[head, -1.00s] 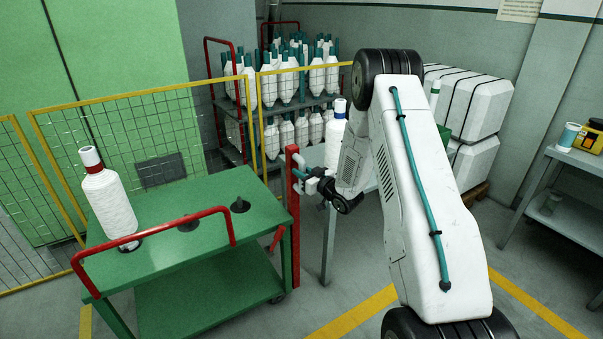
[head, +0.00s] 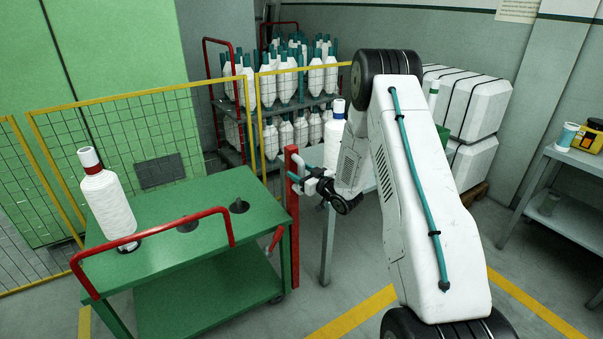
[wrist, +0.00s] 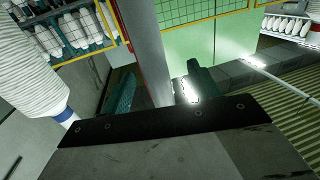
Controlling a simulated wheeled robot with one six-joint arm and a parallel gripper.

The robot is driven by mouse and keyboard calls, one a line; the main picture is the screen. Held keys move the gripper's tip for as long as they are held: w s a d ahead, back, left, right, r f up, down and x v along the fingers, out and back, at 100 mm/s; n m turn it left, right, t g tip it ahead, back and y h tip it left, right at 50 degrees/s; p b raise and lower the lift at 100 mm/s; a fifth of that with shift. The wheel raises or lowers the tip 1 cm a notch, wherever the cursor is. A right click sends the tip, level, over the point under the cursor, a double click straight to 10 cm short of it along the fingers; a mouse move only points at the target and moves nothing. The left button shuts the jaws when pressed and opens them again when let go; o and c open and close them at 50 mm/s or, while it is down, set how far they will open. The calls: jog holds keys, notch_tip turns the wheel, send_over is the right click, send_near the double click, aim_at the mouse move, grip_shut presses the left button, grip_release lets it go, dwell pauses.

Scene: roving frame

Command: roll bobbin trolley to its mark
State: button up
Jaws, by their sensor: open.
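The green bobbin trolley (head: 155,212) stands at the left in the head view, with a red rail (head: 150,240) along its near side. One white bobbin (head: 106,203) with a red and white top stands on it; two dark pegs are bare. A red upright post (head: 293,215) stands at the trolley's right end. My gripper (head: 303,176) is open beside the upper part of this post. In the wrist view its teal fingers (wrist: 160,88) are apart, with a grey upright visible between them. I cannot tell whether they touch anything.
A yellow mesh fence (head: 150,95) runs behind the trolley. Beyond it is a rack (head: 310,98) full of bobbins. Another bobbin (head: 336,125) stands behind my arm. White bales (head: 470,100) and a grey side table (head: 575,165) are at the right. Yellow floor lines (head: 352,312) cross clear floor in front.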

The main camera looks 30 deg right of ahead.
jog(key=shift+s+d, duration=0.2)
jog(key=shift+s, duration=0.95)
jog(key=shift+s+d, duration=0.25)
jog(key=shift+s, duration=0.85)
jog(key=shift+s+d, duration=0.2)
jog(key=shift+s, duration=0.95)
jog(key=s+d, duration=0.1)
jog(key=s, duration=0.6)
jog(key=shift+s+d, duration=0.3)
jog(key=shift+s, duration=0.05)
